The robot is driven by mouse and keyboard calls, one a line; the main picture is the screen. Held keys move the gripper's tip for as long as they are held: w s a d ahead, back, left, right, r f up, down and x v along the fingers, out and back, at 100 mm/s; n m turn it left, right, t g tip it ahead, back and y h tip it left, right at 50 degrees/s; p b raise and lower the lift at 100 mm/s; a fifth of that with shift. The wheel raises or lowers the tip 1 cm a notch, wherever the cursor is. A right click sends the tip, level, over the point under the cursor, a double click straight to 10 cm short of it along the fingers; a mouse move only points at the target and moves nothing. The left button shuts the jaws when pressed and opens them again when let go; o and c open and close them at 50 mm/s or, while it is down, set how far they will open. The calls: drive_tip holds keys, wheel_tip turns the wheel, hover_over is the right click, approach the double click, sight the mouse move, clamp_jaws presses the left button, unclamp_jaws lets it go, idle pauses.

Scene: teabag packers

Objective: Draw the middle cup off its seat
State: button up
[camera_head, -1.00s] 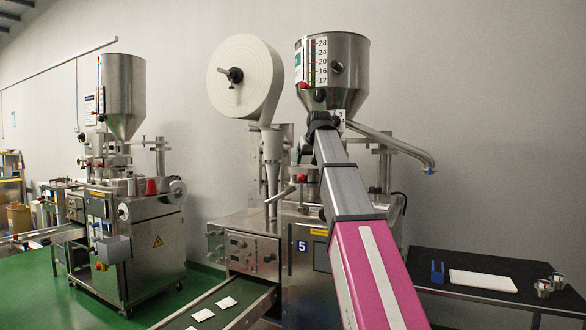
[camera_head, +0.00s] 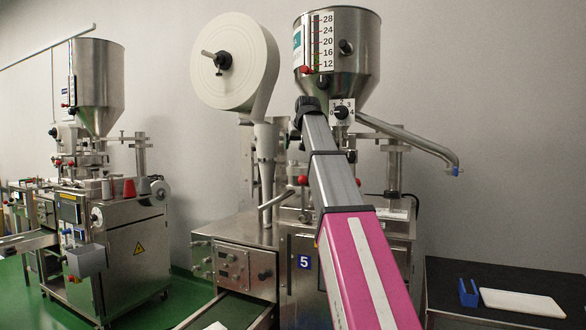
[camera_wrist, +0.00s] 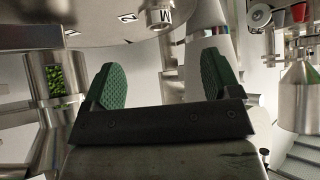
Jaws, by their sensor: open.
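A small metal cup-like piece marked M (camera_wrist: 160,17) shows at the top of the wrist view, beside a broad pale disc (camera_wrist: 95,12) with dark numerals on it. I cannot tell for sure that it is the middle cup, nor how it is seated. My gripper (camera_wrist: 162,64) is open and empty, its two green-padded fingers wide apart. The marked piece appears beyond the fingertips, over the gap, with no visible contact. In the head view my gripper's dark end is under the steel hopper (camera_head: 340,85); its fingers and the cup cannot be made out there.
A numbered dial (camera_head: 342,111) and a bent pipe (camera_head: 415,140) are close to my arm. A paper roll (camera_head: 228,95) stands left. A sight window with green contents (camera_wrist: 55,80) shows in the wrist view. A dark table (camera_head: 455,275) holds a blue holder (camera_head: 468,293) and white board (camera_head: 522,302).

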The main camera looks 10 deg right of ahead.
drive_tip(key=x, duration=0.8)
drive_tip(key=shift+w+d+f, duration=0.1)
drive_tip(key=shift+w+f, duration=0.1)
drive_tip(key=shift+w, duration=0.1)
drive_tip(key=c, duration=1.1)
